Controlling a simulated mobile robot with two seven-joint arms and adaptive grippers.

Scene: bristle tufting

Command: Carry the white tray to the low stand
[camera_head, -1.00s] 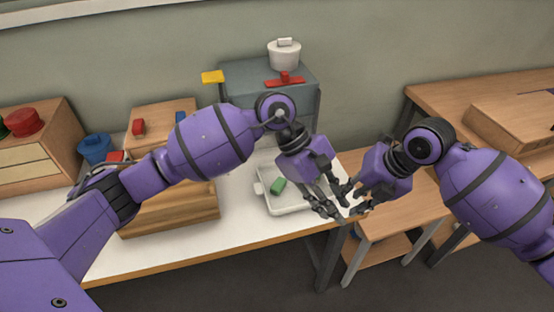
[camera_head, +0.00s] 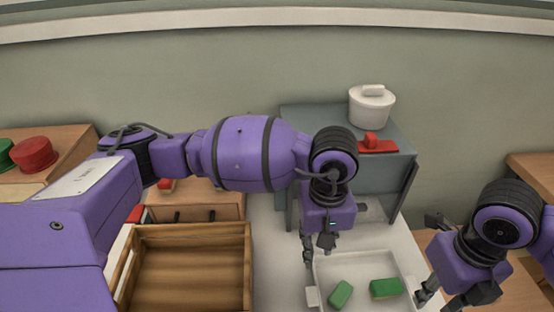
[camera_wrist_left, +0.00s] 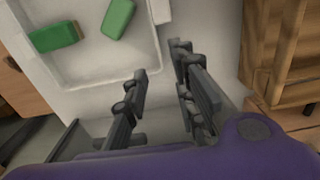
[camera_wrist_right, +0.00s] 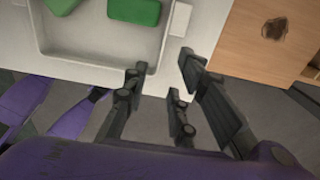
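The white tray (camera_head: 365,267) stands on the white table with two green blocks (camera_head: 341,294) (camera_head: 386,288) in it. My left gripper (camera_head: 318,250) is open at the tray's left side, near its far corner. In the left wrist view its spread fingers (camera_wrist_left: 160,62) are beside the tray's corner, short of the side handle (camera_wrist_left: 160,10). My right gripper (camera_head: 442,302) is at the tray's right side. In the right wrist view its fingers (camera_wrist_right: 162,70) are open and empty, short of the other handle (camera_wrist_right: 180,20). A lower wooden surface (camera_head: 515,285), possibly the low stand, is partly hidden at right.
An open wooden crate (camera_head: 190,245) stands left of the tray. A grey cabinet (camera_head: 385,180) behind it bears a white lidded pot (camera_head: 371,108) and a red-handled item (camera_head: 378,146). A higher wooden table (camera_head: 530,170) is at far right.

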